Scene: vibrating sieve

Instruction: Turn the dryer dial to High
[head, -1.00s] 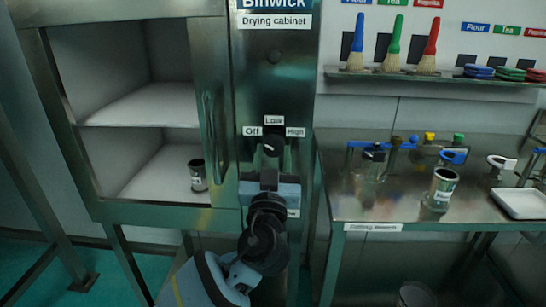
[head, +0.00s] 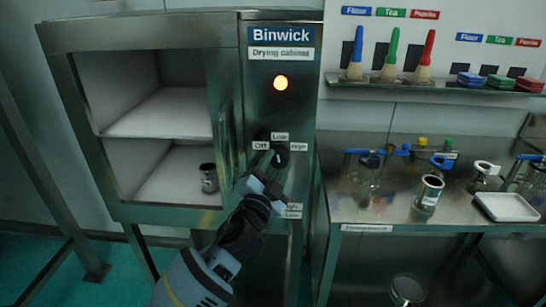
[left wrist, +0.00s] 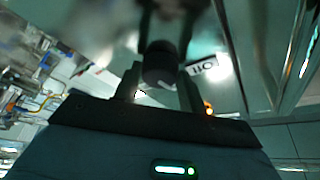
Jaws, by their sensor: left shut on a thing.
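The drying cabinet (head: 262,110) stands at the left of the head view. Its dark dial (head: 280,157) sits below the labels Off (head: 261,145), Low (head: 280,136) and High (head: 299,147). My left gripper (head: 268,172) reaches the dial from below, tilted, and is shut on it. In the left wrist view the dial (left wrist: 160,65) lies between the two fingers, with the Off label beside it. The dial's exact pointing is too small to read. My right gripper is not in view.
The cabinet's door handle (head: 225,140) is close to the left of my gripper. A metal can (head: 209,178) stands on the lower shelf.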

